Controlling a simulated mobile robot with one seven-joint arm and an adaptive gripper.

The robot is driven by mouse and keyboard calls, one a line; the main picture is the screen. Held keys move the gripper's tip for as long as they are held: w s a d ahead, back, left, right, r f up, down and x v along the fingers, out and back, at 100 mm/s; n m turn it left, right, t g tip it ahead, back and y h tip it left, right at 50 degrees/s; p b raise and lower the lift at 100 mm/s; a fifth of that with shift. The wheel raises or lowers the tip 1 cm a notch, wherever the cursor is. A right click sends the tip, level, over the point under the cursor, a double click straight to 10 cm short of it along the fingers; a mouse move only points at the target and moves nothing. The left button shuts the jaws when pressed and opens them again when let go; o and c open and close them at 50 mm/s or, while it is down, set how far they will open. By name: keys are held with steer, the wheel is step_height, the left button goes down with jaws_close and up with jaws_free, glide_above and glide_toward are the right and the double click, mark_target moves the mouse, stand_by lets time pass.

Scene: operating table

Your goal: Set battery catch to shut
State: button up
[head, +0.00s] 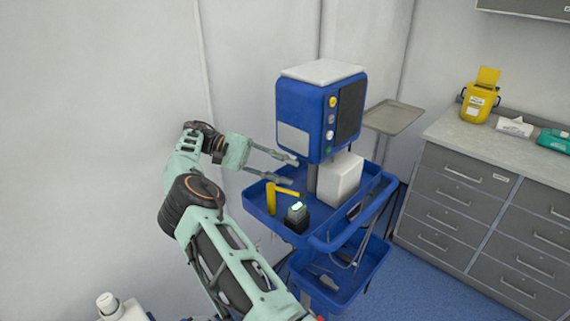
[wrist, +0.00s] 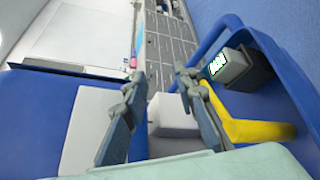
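A yellow bent lever (head: 271,199), the only catch-like part I see, stands on the blue cart's upper tray. Its bar points right, toward a small dark block with a lit green-white top (head: 297,213). In the wrist view the yellow lever (wrist: 258,131) is at the lower right, partly hidden behind my right-hand finger; the block (wrist: 232,66) lies beyond it. My gripper (head: 293,171) is open, with nothing between its fingers, just above and behind the lever. Its fingertips also show in the wrist view (wrist: 160,78). I cannot tell whether a finger touches the lever.
A blue monitor (head: 306,117) stands over the tray, close to my fingertips. A white box (head: 340,179) stands on the tray to the right. The blue tray (head: 258,207) has a raised rim and a handle. A grey side tray (head: 394,117) and grey drawers (head: 448,207) are farther right.

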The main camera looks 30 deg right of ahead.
steer(key=shift+r, duration=1.05)
